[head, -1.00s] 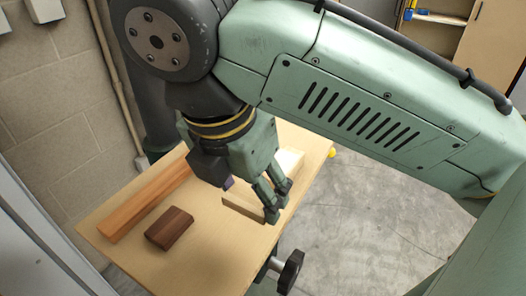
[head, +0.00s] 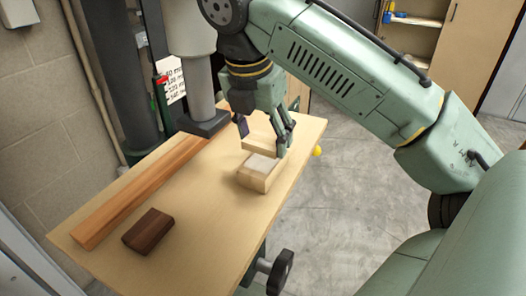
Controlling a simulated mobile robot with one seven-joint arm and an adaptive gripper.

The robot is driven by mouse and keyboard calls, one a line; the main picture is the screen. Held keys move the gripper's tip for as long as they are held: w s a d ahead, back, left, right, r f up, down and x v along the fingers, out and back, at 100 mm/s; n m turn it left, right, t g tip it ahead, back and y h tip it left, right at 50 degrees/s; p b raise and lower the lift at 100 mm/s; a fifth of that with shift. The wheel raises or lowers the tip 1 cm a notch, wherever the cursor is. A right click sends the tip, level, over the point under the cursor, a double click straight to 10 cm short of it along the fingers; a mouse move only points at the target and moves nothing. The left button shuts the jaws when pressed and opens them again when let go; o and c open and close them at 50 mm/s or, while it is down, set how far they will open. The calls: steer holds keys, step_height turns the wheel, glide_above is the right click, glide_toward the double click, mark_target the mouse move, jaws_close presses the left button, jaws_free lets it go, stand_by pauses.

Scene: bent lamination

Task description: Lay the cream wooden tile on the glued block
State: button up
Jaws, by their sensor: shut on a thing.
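The cream wooden tile (head: 259,142) is in my gripper (head: 264,138), which is shut on it with one finger on each side. The glued block (head: 254,182) is a light wooden block with a whitish top, lying on the bench. The tile shows just behind and above the block's far edge, apart from its top as far as I can see. The fingers partly cover the tile's ends, and its height over the block is hard to judge.
A dark brown block (head: 148,231) and a long reddish wooden strip (head: 140,192) lie on the workbench (head: 205,240). A grey column with a flat foot (head: 205,122) stands behind. A black knob (head: 280,272) juts out below the front edge.

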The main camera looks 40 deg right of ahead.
steer(key=shift+f+b, duration=0.9)
steer(key=shift+f, duration=0.3)
steer(key=shift+f, duration=0.2)
steer(key=o, duration=1.2)
steer(key=shift+c, duration=0.2)
steer(key=p+v, duration=0.3)
steer(key=v, duration=0.1)
steer(key=shift+d+r+p, duration=0.1)
steer(key=shift+r+p, duration=0.05)
steer(key=shift+p, duration=0.15)
steer(key=s+a, duration=0.1)
steer(key=a, duration=0.2)
steer(key=s+a+p, duration=0.1)
steer(key=a, duration=0.3)
steer(key=s+a+p, duration=0.1)
steer(key=s+a, duration=0.1)
steer(key=a, duration=0.2)
steer(key=shift+s+a+f, duration=0.1)
steer(key=shift+a+f, duration=0.05)
steer(key=shift+f, duration=0.25)
